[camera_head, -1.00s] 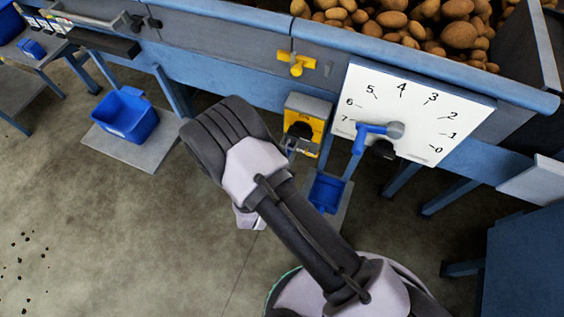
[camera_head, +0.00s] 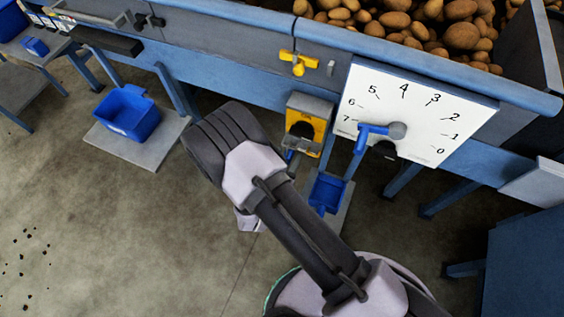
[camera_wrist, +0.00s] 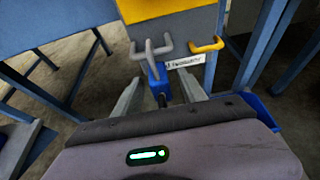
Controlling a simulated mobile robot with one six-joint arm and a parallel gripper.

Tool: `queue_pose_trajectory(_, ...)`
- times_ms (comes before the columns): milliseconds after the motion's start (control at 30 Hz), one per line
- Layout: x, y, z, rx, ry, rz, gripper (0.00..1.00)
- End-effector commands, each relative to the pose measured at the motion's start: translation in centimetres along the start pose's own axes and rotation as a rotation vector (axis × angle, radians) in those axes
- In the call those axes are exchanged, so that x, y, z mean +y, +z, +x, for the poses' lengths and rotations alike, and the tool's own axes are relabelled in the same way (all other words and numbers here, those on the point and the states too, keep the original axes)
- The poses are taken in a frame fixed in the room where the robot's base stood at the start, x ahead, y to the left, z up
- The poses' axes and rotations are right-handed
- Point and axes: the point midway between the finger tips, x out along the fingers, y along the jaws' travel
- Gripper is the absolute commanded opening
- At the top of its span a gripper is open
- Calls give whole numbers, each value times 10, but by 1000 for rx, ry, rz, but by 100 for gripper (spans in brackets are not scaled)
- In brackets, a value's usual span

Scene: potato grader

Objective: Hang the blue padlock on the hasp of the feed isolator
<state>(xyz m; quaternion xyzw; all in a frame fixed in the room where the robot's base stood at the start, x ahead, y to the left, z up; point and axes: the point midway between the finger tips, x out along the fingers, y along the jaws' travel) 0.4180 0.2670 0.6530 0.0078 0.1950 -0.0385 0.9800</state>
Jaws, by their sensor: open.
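The feed isolator (camera_head: 304,122) is a yellow and grey box on the machine's blue frame. Its lower part shows at the top of the wrist view (camera_wrist: 172,14), with a grey curved metal piece (camera_wrist: 150,48) and a yellow hook (camera_wrist: 207,46) below it. The blue padlock (camera_wrist: 157,80) is under the grey piece, upright, with a white tag beside it. I cannot tell whether its shackle is through the hasp. My gripper (camera_wrist: 160,92) is open, its two fingers on either side of the padlock. In the head view my arm hides the gripper.
A white dial plate (camera_head: 415,112) with a blue-handled lever (camera_head: 372,132) is right of the isolator. A yellow valve handle (camera_head: 298,62) is above it. Blue bins stand below, one at left (camera_head: 125,112) and one near my arm (camera_head: 326,190).

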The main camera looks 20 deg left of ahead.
Motion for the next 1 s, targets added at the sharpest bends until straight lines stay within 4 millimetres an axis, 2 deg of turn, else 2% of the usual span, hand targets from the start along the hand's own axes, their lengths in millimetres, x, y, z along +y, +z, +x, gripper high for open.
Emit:
queue_pose_trajectory(167, 2, 5, -42, 0, 7, -5, 49)
queue_pose_trajectory(400, 2, 6, -122, -1, 8, -4, 49)
queue_pose_trajectory(500, 1, 4, -146, -1, 5, -3, 49)
queue_pose_trajectory(633, 1, 2, -165, -1, 3, -2, 49)
queue_pose_trajectory(833, 0, 2, -170, -1, -5, 6, 49)
queue_pose_trajectory(867, -2, 7, -169, -1, -19, 23, 49)
queue_pose_trajectory(933, -9, 35, -163, -1, -109, 126, 49)
queue_pose_trajectory(967, -18, 54, -159, -2, -177, 201, 49)
queue_pose_trajectory(1000, -34, 86, -155, -2, -292, 332, 49)
